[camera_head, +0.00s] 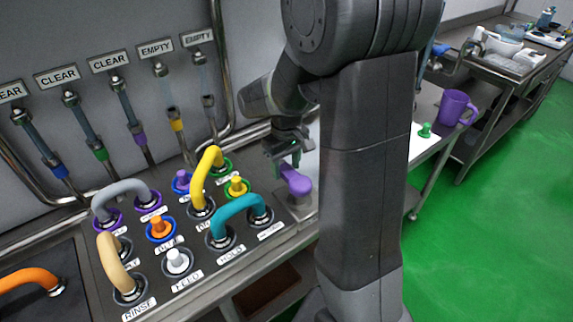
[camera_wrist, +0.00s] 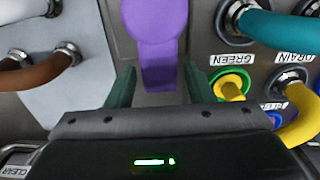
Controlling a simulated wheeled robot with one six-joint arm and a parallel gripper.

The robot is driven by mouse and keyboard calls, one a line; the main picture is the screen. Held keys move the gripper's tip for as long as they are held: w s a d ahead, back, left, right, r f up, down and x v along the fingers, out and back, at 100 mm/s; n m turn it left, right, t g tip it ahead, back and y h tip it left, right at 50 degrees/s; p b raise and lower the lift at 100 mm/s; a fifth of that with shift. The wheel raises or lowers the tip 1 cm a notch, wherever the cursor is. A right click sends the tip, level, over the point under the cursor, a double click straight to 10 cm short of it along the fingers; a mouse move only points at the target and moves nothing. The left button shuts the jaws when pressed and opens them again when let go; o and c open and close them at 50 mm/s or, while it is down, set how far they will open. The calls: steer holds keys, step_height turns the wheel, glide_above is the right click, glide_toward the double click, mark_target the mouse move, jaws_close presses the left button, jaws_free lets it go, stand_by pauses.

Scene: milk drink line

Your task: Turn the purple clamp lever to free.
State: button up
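The purple clamp lever (camera_head: 297,181) is at the right end of the steel panel, just left of my arm's column. In the wrist view the purple lever (camera_wrist: 157,30) has a round, wide end at the top, and a narrower bar reaches down between my fingers. My gripper (camera_head: 283,153) is above and behind the lever in the head view. In the wrist view my gripper (camera_wrist: 160,80) is open, with one green finger on each side of the bar and gaps showing on both sides. The lever's markings are not visible.
Left of the lever are a teal handle (camera_head: 240,212), a yellow handle (camera_head: 205,175) and a green-ringed yellow knob (camera_head: 237,187). The wrist view shows a brown handle (camera_wrist: 45,71) on the other side. A purple mug (camera_head: 455,107) stands farther back right.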

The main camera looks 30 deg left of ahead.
mark_target(286, 169)
steer(key=shift+o, duration=0.5)
step_height(286, 169, up, 14)
stand_by(0.3)
steer(key=shift+f, duration=0.15)
step_height(286, 169, down, 14)
steer(key=shift+r, duration=0.1)
stand_by(0.6)
